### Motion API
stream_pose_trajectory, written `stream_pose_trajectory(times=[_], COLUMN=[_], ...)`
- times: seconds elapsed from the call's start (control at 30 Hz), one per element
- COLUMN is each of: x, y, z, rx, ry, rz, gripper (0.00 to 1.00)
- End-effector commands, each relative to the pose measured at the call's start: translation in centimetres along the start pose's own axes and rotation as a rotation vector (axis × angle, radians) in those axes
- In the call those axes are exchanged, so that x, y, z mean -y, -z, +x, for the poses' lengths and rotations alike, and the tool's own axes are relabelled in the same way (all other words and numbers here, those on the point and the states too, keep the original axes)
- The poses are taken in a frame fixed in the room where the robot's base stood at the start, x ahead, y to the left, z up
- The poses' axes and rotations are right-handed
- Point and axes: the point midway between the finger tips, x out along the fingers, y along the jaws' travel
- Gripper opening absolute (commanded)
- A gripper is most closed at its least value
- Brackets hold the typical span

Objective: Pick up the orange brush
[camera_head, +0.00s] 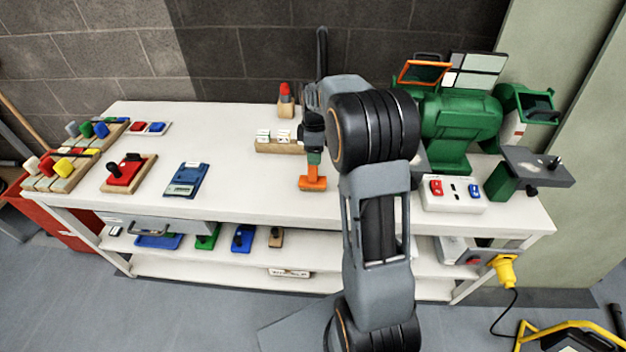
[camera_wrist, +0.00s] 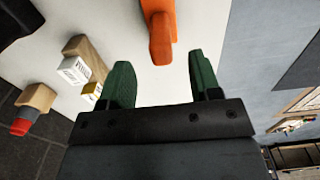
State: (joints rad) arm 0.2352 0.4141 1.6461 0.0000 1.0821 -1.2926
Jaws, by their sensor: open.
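The orange brush (camera_head: 313,182) is on the white workbench (camera_head: 250,207) near its front edge. It shows as an upright stem on a wider base. My gripper (camera_head: 314,157) is just above or behind it in the head view. In the wrist view the brush (camera_wrist: 160,30) lies beyond the fingertips, roughly in line with the gap between them. My gripper (camera_wrist: 163,74) shows two green fingers spread apart with nothing between them. The brush's far end is cut off by the top of the wrist view.
A wooden block with white labels (camera_head: 279,146) and a red-topped piece (camera_head: 286,102) stand behind the brush. A green grinder (camera_head: 460,122) and a white switch box (camera_head: 453,194) are to the right. A blue device (camera_head: 186,180) lies left. Bench between it and the brush is clear.

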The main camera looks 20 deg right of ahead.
Motion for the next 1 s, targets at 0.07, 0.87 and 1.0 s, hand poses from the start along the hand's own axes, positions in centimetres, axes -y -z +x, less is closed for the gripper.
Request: stream_pose_trajectory(times=[0.07,0.87,1.0], x=[0.0,0.0,0.0], y=[0.0,0.5,0.5], z=[0.5,6.0,6.0], rx=[0.000,0.000,0.000], ry=[0.001,0.000,-0.001], rz=[0.000,0.001,0.001], gripper=[0.57,0.57,0.49])
